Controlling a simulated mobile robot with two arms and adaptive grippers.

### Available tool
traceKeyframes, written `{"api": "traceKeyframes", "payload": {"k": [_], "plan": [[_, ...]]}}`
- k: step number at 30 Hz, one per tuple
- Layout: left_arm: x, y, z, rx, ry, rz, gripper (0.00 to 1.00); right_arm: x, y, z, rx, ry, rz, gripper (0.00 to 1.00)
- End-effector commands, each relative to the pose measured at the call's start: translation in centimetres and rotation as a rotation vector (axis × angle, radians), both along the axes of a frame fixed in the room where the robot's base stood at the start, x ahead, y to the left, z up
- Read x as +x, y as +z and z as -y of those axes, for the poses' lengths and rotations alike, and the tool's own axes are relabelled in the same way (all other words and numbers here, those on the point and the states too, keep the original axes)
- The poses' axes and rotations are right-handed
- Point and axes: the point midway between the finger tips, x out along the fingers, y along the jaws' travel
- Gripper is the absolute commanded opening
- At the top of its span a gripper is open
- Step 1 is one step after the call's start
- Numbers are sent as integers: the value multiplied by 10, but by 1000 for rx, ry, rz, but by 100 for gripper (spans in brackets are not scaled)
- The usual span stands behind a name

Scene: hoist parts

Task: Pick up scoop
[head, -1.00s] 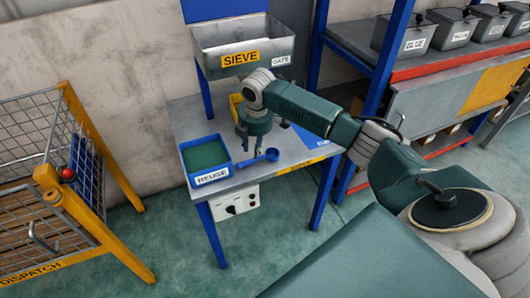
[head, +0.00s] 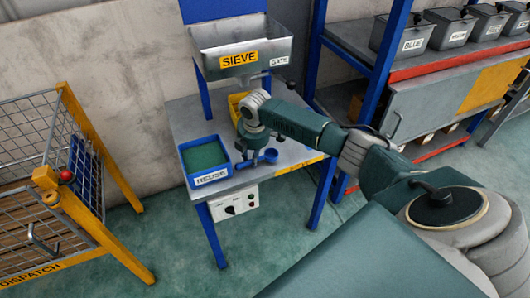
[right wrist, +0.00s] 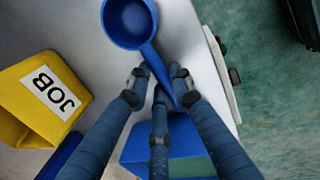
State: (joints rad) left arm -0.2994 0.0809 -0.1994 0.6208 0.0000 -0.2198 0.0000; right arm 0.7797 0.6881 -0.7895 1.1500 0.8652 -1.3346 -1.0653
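The blue scoop (head: 270,156) lies on the grey sieve table, right of the REUSE tray. Its round bowl and handle (right wrist: 151,55) show in the right wrist view. My right gripper (head: 252,160) is low over the scoop's handle and partly hides it in the head view. In the right wrist view the fingers of my right gripper (right wrist: 160,77) are spread, with the handle between the fingertips and a gap still visible. My left gripper is not in view.
The blue REUSE tray (head: 212,178) with green contents stands just left of the gripper. A yellow JOB bin (right wrist: 14,108) stands close by on the table. The grey SIEVE hopper (head: 205,37) is above. The DISPATCH cage (head: 30,155) is at left.

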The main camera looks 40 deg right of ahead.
Motion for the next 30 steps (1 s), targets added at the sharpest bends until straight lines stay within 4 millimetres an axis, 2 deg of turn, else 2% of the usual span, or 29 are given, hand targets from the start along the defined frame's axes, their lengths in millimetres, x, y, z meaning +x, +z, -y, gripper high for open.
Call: {"api": "traceKeyframes", "payload": {"k": [11,17,23,30], "plan": [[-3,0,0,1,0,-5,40,1,3,0,0,0,2,0],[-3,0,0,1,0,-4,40,2,20,0,0,1,4,0],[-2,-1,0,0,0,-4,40,2,60,1,-1,0,7,0],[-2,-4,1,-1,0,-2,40,2,127,0,0,1,7,0]]}}
